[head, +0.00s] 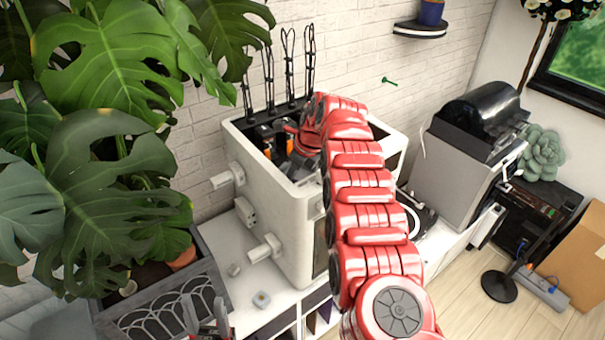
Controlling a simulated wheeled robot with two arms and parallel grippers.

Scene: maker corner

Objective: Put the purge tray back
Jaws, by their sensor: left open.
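A white box-shaped 3D printer (295,215) with an open top stands on a white cabinet by the brick wall. My right arm reaches up from the bottom and over its top edge; its wrist end is down in the opening. The fingers there are not clear, and I cannot see whether they hold anything. My left gripper (206,318) is at the bottom edge, left of the cabinet's front, with its two fingers apart and nothing visible between them. I cannot make out a purge tray; the printer's inside is largely hidden by my arm.
Spool holders (265,248) stick out from the printer's left side. A large plant in a planter (165,300) crowds the left. A grey machine (462,150) stands at the right.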

